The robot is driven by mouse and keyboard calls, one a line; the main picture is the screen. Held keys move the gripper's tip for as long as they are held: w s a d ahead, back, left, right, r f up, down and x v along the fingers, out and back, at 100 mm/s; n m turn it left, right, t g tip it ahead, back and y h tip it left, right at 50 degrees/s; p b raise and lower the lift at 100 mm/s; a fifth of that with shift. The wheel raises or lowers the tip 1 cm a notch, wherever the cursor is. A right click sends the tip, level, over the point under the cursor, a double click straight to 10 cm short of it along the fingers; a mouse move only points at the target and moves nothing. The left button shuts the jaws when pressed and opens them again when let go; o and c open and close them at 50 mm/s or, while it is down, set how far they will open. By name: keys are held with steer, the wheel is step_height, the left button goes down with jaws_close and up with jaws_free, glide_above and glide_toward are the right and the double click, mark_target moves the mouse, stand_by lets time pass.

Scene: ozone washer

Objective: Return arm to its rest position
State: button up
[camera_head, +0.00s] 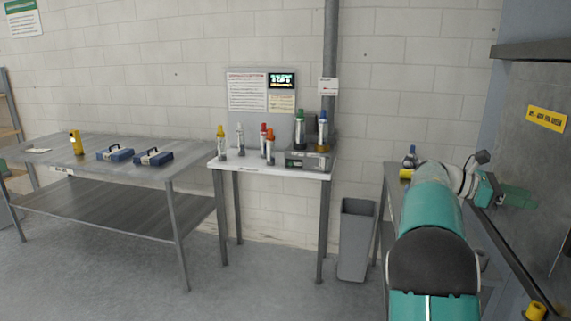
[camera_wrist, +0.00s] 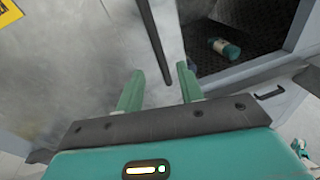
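My teal arm (camera_head: 433,215) is stretched out at the right of the head view. My gripper (camera_head: 510,195) is at its far end, in front of the grey cabinet panel (camera_head: 533,120) with a yellow label. In the wrist view my gripper (camera_wrist: 158,88) has its two green fingers apart, with nothing seen between them. A dark strip (camera_wrist: 153,42) on a pale panel lies beyond the fingertips. Right of it, an opening shows a dark floor with a teal and white bottle (camera_wrist: 225,48) lying on it.
A small table (camera_head: 255,170) with several coloured bottles stands against the wall. A longer metal table (camera_head: 120,178) with two blue cases is on the left. A grey bin (camera_head: 356,240) stands left of my arm. The floor in front is clear.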

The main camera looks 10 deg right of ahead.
steer(key=s+a+f+m+t+y, duration=0.3)
steer(key=s+a+f+t+y, duration=0.1)
steer(key=a, duration=1.1)
steer(key=s+a+f+m+t+y, duration=0.4)
steer(key=s+a, duration=0.4)
steer(key=a, duration=0.8)
steer(key=s+a+f+m+t+y, duration=0.3)
steer(key=s+a+f+t+y, duration=0.3)
steer(key=a, duration=1)
steer(key=shift+s+a+f+m+t, duration=0.15)
steer(key=shift+s+f+m+t, duration=0.15)
steer(key=shift+f+t, duration=0.15)
